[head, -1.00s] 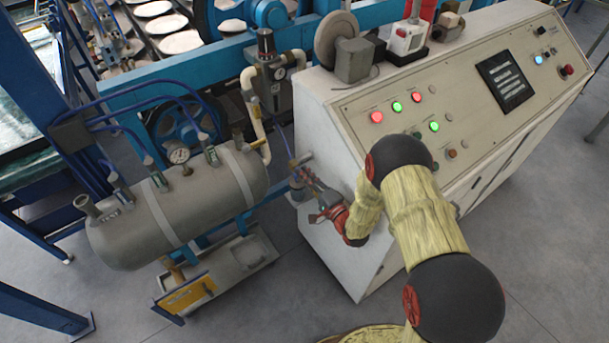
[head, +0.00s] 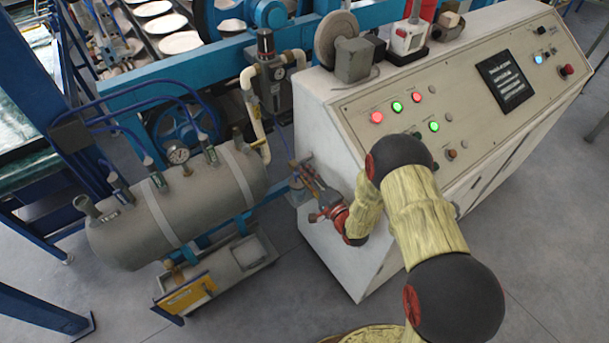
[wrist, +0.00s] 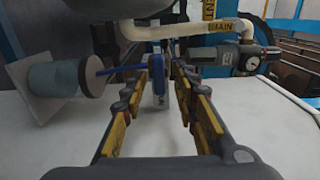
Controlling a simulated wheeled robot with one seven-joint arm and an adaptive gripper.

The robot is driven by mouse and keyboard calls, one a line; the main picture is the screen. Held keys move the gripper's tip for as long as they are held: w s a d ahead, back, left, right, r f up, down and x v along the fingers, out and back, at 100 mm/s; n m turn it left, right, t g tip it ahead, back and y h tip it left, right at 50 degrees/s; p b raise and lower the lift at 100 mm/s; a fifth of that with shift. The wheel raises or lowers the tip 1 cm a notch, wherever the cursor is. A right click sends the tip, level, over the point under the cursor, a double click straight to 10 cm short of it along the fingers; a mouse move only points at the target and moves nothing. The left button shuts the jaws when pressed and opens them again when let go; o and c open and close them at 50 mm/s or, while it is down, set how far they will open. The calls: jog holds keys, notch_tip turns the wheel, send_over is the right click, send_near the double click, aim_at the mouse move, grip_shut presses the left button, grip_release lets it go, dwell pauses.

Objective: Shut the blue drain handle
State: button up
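A blue lever (wrist: 125,70) shows in the wrist view. It runs from a pale cylindrical fitting (wrist: 64,80) on the left to a blue rounded part near the fingertips. I take it for the drain handle, though its label does not show. My gripper (wrist: 160,84) is open, with a gap between its two yellow-padded fingers. The blue part stands at or just beyond the fingertips; I cannot tell whether they touch. In the head view my gripper (head: 306,180) is beside the white cabinet's left side and hides most of the fitting there.
The white control cabinet (head: 330,240) stands close to my gripper. A grey tank (head: 200,205) with a gauge lies to its left, above a tray with a yellow label (head: 188,292). A cream pipe marked MAIN (wrist: 205,28) crosses above the fingers. Grey floor is clear in front.

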jog(key=v, duration=1.2)
jog(key=shift+f, duration=0.1)
